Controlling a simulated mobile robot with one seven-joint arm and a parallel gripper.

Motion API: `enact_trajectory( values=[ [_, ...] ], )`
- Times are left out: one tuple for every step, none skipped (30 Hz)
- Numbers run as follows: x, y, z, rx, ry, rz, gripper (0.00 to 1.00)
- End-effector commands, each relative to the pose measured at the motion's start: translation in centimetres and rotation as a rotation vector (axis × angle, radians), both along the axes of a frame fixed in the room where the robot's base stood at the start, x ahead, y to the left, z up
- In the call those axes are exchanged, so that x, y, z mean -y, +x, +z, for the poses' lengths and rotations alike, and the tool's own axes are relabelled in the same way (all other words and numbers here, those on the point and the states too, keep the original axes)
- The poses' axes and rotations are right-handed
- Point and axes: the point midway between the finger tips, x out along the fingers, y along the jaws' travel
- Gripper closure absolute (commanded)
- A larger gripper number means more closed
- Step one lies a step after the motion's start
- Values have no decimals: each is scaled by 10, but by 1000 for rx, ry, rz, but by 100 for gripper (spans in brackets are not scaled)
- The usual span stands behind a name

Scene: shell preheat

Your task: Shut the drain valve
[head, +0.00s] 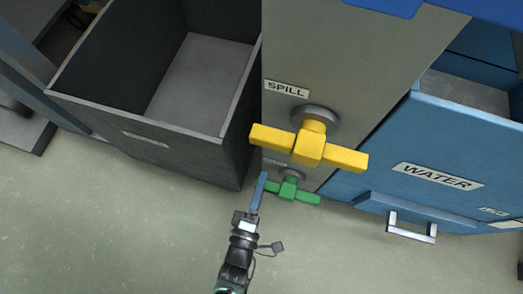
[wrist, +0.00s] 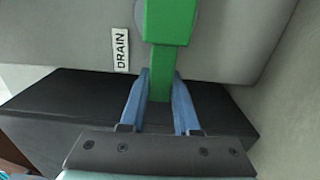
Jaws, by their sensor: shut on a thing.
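The drain valve's green handle (head: 289,190) sits low on the grey panel in the head view, below the yellow spill valve. In the wrist view the green handle (wrist: 171,30) hangs down from the top, next to a "DRAIN" label (wrist: 122,48). My gripper (wrist: 160,88) has its blue fingers on both sides of the handle's lower arm and is shut on it. In the head view my gripper (head: 261,187) is at the left end of the green handle. The handle lies roughly sideways across the panel there. Part of its round mount is hidden behind the handle.
The yellow spill valve handle (head: 308,146) sticks out just above the green one, under the "SPILL" label (head: 286,88). An open dark grey bin (head: 150,152) stands to the left. A blue "WATER" drawer (head: 440,150) stands open at the right. The floor in front is clear.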

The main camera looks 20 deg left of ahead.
Motion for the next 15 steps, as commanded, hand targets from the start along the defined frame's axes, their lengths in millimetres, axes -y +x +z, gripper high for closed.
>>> enact_trajectory(
  values=[
    [1,-2,-2,-6,-4,-4,100],
    [1,-2,-2,-6,-4,-3,65],
    [1,-1,-2,-6,-4,-3,57],
    [1,-1,-2,-6,-3,-3,52],
    [1,-1,-2,-6,-3,-3,47],
    [1,-1,-2,-5,-3,-3,40],
    [1,-1,-2,-5,-2,-3,40],
    [1,-1,-1,-4,-2,-2,40],
    [1,-1,-1,-4,-2,-2,40],
    [1,-1,-1,-3,-2,-2,40],
    [1,-1,-1,-3,-1,-2,40],
    [1,0,-1,-3,-1,-2,40],
    [1,0,-1,-2,-1,-2,40],
    [1,0,-1,-2,-1,-2,40],
    [1,0,-1,-2,-1,-2,40]
  ],
)
